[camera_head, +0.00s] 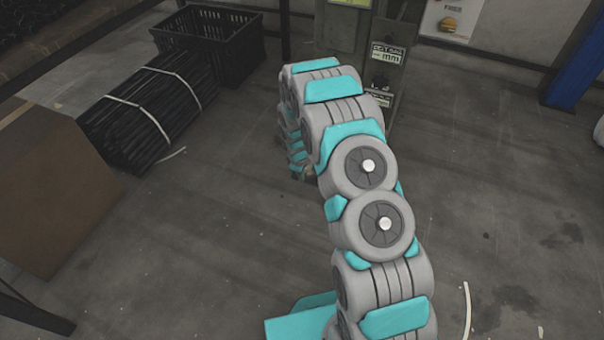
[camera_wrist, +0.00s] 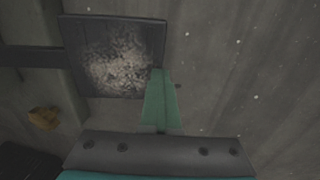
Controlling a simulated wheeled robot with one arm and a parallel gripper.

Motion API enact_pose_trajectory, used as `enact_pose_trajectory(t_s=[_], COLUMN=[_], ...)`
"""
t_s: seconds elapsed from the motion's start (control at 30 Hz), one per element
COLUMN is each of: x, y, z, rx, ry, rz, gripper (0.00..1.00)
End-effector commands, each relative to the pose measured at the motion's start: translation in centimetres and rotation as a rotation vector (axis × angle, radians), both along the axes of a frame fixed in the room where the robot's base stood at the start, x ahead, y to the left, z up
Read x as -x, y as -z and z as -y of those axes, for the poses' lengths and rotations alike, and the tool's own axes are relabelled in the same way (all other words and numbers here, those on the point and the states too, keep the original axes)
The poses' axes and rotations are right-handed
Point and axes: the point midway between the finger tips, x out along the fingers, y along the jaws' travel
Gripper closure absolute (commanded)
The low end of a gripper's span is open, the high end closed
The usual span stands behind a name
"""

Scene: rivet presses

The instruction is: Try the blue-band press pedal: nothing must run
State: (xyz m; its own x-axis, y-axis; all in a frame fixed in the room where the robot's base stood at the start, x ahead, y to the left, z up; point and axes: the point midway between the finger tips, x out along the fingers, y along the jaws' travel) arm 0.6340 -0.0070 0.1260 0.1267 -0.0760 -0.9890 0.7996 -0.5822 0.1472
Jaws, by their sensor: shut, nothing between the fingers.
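The pedal (camera_wrist: 90,30) shows in the wrist view as a dark square plate with a pale worn patch. A dark bar joins it from the left. My gripper (camera_wrist: 158,72) is shut and empty, its green fingers together. The fingertips overlap the right part of the plate in the picture; I cannot tell whether they touch it. In the head view a grey-green press column (camera_head: 402,75) with white labels stands behind my arm. My arm hides the gripper and the pedal there. No blue band is visible on the column.
A black crate (camera_head: 215,45) and a strapped bundle of dark rods (camera_head: 140,115) lie at the left, beside a brown box (camera_head: 55,190). A blue post (camera_head: 580,70) stands right.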

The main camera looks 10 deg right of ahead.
Motion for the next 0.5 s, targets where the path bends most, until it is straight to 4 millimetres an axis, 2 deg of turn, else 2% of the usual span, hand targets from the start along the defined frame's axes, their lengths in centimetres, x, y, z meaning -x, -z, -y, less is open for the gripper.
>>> enact_pose_trajectory(t_s=[0.03, 0.17, 0.27, 0.37, 0.5], x=[1.3, 1.3, 1.3, 1.5, 1.5], y=[2.1, 2.4, 1.9, 0.2, -3.9], z=[0.0, 0.0, -0.1, -0.4, -0.9], rx=[0.000, 0.000, 0.001, 0.000, 0.001], ry=[0.004, 0.003, 0.003, 0.004, 0.005], rz=[-0.033, -0.039, -0.041, -0.035, -0.006], gripper=[1.00, 1.00, 1.00, 1.00, 1.00])
